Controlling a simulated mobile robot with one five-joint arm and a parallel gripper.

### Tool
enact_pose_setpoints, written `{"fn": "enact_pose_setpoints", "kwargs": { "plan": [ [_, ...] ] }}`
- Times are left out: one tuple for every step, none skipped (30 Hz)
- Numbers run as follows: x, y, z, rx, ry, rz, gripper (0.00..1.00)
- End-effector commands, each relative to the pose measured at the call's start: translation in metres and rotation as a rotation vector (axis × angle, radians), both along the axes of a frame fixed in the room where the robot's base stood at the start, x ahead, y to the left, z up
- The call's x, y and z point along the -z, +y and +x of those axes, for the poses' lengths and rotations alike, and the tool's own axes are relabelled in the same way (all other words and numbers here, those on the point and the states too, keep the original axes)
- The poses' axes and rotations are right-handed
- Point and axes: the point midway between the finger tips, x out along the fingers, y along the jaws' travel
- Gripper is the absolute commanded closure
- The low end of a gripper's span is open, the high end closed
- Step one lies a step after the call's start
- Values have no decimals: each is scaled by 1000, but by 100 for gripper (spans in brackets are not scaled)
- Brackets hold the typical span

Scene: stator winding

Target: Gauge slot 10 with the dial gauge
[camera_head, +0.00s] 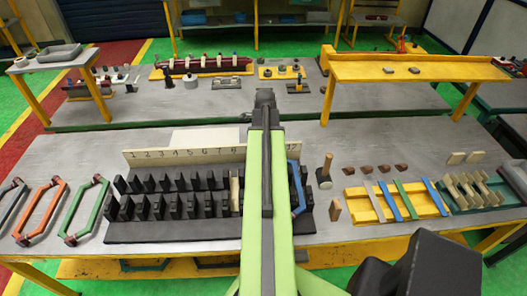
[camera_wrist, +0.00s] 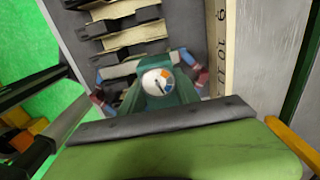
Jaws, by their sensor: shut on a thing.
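The dial gauge (camera_wrist: 158,82) has a round white face with orange and blue sectors on a dark teal body. My gripper (camera_wrist: 152,103) is shut on it in the wrist view. The gauge is over the slotted stator block (camera_wrist: 78,32), beside the number strip (camera_wrist: 222,60), near the marks 10 and 11. Whether its tip is inside a slot is hidden. In the head view the black-toothed stator block (camera_head: 150,230) has its number strip (camera_head: 165,156) behind it. My green arm covers the marks around 10, and my gripper and the gauge are hidden there.
A blue coil (camera_head: 297,188) sits at the block's right end, and a pale piece (camera_head: 235,190) stands in a slot. Loose coils, including an orange one (camera_head: 40,212), lie left. A mallet (camera_head: 325,170) and a yellow rack (camera_head: 385,205) stand right.

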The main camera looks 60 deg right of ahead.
Motion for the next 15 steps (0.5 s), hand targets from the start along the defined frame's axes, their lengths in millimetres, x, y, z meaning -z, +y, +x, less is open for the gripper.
{"fn": "enact_pose_setpoints", "kwargs": {
  "plan": [
    [7,0,0,0,0,0,100],
    [9,0,0,0,0,0,100],
    [12,0,0,0,0,0,100],
    [14,0,0,0,0,0,100],
    [16,0,0,0,0,0,100],
    [19,0,0,0,0,0,100],
    [21,0,0,0,0,0,100],
    [23,0,0,0,0,0,100],
    [26,0,0,0,0,0,100],
    [28,0,0,0,0,0,100],
    [30,0,0,-1,0,0,100],
    [33,0,0,-1,0,0,100],
    [35,0,0,-1,0,0,100],
    [37,0,0,-1,0,0,100],
    [40,0,0,-1,0,0,100]
  ]
}}
